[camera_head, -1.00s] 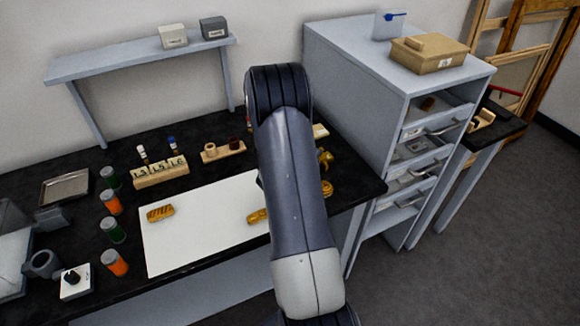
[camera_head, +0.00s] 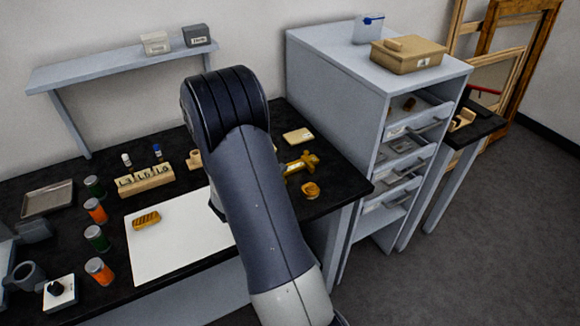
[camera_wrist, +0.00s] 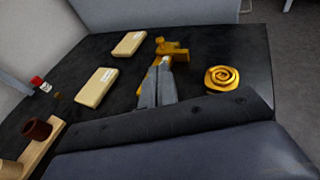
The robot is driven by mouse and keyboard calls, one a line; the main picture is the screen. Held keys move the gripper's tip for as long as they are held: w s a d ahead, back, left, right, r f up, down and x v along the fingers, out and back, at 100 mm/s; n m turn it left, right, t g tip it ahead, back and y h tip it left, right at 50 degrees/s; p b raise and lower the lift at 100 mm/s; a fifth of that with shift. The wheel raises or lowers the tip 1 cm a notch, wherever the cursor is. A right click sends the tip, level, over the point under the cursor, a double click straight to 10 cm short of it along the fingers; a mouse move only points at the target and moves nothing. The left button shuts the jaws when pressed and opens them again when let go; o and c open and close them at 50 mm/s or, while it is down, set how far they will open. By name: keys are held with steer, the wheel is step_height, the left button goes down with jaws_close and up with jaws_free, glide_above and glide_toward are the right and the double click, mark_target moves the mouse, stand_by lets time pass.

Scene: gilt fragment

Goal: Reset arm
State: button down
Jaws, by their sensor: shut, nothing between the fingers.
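My gripper (camera_wrist: 157,72) shows in the wrist view as two grey fingers, shut and with nothing between them. It appears over the black bench, in front of a gold ornament (camera_wrist: 172,48) that it partly covers. In the head view my dark arm rises over the bench and hides the gripper. The gold ornament also shows there (camera_head: 301,163), right of my arm, with a gold spiral piece (camera_head: 310,190) close by; the spiral shows in the wrist view too (camera_wrist: 221,79). A carved gilt fragment (camera_head: 146,220) lies on the white sheet (camera_head: 165,251).
Jars (camera_head: 97,238) and a labelled block (camera_head: 146,180) stand on the left of the bench. A shelf (camera_head: 110,70) is on the wall behind. A grey drawer cabinet (camera_head: 338,99) stands to the right. In the wrist view, two pale blocks (camera_wrist: 95,88) lie left of the fingers.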

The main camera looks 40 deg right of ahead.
steer(key=shift+v, duration=1.4)
steer(key=shift+d, duration=0.1)
